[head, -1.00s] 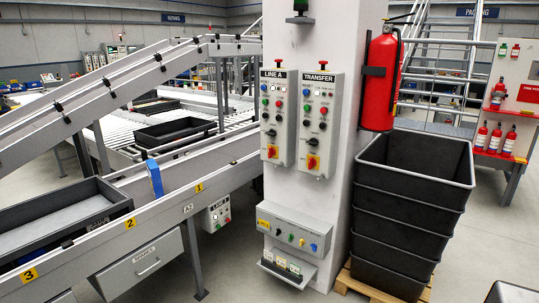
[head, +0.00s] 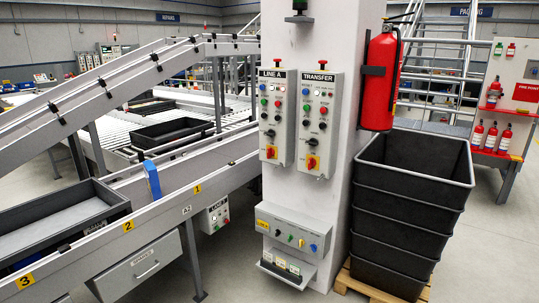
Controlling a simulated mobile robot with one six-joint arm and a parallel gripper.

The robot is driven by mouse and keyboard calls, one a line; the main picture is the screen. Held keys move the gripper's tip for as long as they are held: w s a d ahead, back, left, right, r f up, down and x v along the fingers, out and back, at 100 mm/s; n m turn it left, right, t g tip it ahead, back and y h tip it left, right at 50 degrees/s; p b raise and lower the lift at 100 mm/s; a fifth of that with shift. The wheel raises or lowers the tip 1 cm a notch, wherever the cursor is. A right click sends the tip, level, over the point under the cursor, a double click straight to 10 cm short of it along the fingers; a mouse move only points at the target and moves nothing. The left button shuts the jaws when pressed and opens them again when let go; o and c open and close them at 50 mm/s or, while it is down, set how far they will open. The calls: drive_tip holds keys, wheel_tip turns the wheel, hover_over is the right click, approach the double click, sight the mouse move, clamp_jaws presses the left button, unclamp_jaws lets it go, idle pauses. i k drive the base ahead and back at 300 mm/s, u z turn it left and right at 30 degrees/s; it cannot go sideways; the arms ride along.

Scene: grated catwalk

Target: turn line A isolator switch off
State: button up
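The LINE A panel (head: 272,118) is a grey box on the left part of the white column's face, with several coloured buttons and lamps. Its isolator switch (head: 271,152) is a red rotary handle on a yellow plate at the bottom of the box. The handle's exact angle is too small to tell. The TRANSFER panel (head: 318,125) hangs just to the right, with a similar red and yellow isolator switch (head: 313,162). My gripper is not in view.
A grey box with several coloured knobs (head: 294,237) sits low on the white column (head: 334,210). A conveyor (head: 150,222) with a black tray (head: 62,222) runs along the left.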

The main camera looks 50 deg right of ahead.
sight(271, 152)
drive_tip(key=u, duration=0.05)
drive_tip(key=i, duration=1)
